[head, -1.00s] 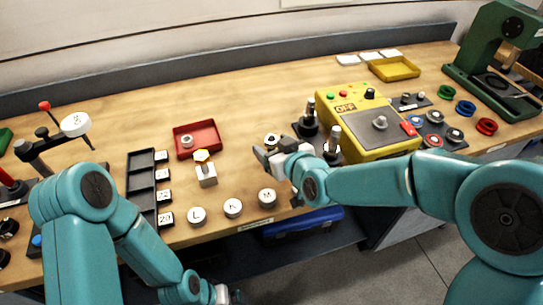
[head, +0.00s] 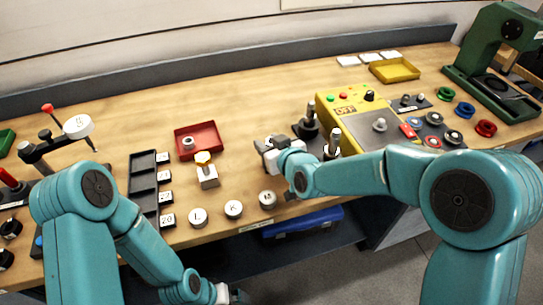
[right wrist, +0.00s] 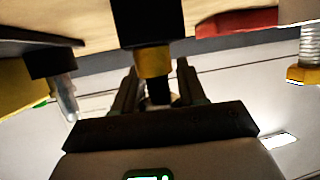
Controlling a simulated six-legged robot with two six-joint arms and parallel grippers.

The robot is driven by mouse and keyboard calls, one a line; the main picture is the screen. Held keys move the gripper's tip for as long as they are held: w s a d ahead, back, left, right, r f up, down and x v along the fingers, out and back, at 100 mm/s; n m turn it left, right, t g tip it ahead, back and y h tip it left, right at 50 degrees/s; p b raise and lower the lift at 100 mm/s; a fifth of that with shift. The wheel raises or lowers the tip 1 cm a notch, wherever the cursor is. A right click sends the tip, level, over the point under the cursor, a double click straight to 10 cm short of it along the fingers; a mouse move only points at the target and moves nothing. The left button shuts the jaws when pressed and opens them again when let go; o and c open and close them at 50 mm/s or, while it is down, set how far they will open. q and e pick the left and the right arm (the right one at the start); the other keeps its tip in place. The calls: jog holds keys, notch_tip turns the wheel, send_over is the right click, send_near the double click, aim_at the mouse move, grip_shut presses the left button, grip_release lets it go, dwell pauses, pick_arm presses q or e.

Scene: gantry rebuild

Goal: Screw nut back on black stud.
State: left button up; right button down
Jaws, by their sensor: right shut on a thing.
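My right gripper (head: 264,147) is over the bench, between the grey block and the yellow box. In the right wrist view its two fingers (right wrist: 155,82) close around a yellow nut (right wrist: 152,62). The nut sits against a thick black post (right wrist: 147,22), with a narrower black tip showing past it. I cannot tell how far it is threaded. In the head view the gripper hides the nut and black stud. Another yellow nut (head: 203,158) tops a bolt on the grey block (head: 208,177). My left gripper (head: 230,294) is low at the bottom edge, its jaws unclear.
Two metal posts on dark bases (head: 308,120) (head: 334,141) stand just right of my right gripper, by the yellow control box (head: 350,112). A red tray (head: 198,139) lies to the left. Round lettered weights (head: 267,199) line the front edge. The back middle of the bench is clear.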

jog(key=shift+r, duration=0.15)
notch_tip(320, 180, up, 10)
jog(key=shift+r+p, duration=0.1)
jog(key=shift+p, duration=0.5)
pick_arm(q)
notch_tip(320, 180, up, 7)
jog(key=p, duration=0.6)
pick_arm(e)
notch_tip(320, 180, up, 10)
jog(key=shift+f, duration=0.25)
